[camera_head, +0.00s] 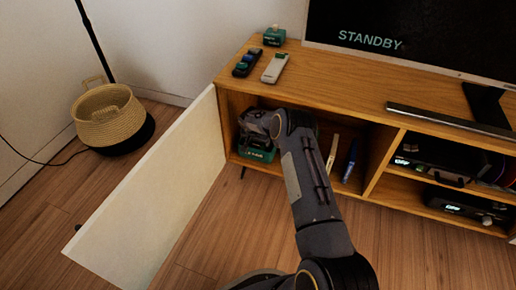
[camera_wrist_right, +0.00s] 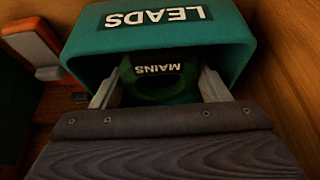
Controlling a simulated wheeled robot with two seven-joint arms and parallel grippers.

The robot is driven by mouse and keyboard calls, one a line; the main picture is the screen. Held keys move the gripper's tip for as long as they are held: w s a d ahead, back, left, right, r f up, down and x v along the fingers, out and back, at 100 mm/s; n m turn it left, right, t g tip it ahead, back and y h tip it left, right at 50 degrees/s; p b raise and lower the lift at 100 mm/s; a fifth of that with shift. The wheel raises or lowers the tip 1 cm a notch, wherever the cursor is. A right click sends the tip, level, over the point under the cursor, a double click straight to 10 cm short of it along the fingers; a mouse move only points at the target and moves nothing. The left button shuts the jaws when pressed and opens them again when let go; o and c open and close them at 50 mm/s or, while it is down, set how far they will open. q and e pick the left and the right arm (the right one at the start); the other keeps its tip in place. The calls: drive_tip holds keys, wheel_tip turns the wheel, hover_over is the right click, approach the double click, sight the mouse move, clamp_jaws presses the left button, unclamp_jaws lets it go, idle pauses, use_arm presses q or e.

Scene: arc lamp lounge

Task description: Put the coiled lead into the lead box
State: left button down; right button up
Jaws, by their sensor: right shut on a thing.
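The green lead box (camera_head: 257,153), marked LEADS, stands in the left compartment of the wooden cabinet. It also fills the upper part of the right wrist view (camera_wrist_right: 225,48), its label upside down. The coiled lead (camera_wrist_right: 160,88) is a dark green ring with a black MAINS tag. My right gripper (camera_wrist_right: 160,80) is shut on the coil, one pale finger at each side. The coil shows between the box walls, at or inside the opening; its exact depth is unclear. In the head view my right gripper (camera_head: 257,124) is over the box and the coil is hidden. My left gripper is not in view.
The white cabinet door (camera_head: 150,195) stands open at the left. A pale upright thing (camera_head: 332,155) and a blue one (camera_head: 350,160) stand right of my arm. Remotes (camera_head: 274,67) and a small green box (camera_head: 274,36) are on top. A basket (camera_head: 105,118) stands at far left.

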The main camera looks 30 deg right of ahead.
sight(258, 146)
wheel_tip(258, 146, down, 3)
drive_tip(key=shift+f+b, duration=0.1)
drive_tip(key=shift+b, duration=0.4)
drive_tip(key=o, duration=1.1)
drive_tip(key=shift+r+p, duration=0.3)
drive_tip(key=shift+r, duration=0.15)
drive_tip(key=p+v, duration=0.4)
drive_tip(key=v, duration=0.7)
drive_tip(key=shift+s+a+r+p, duration=0.1)
drive_tip(key=shift+a+r+p, duration=0.05)
drive_tip(key=shift+p, duration=0.2)
drive_tip(key=shift+s, duration=0.1)
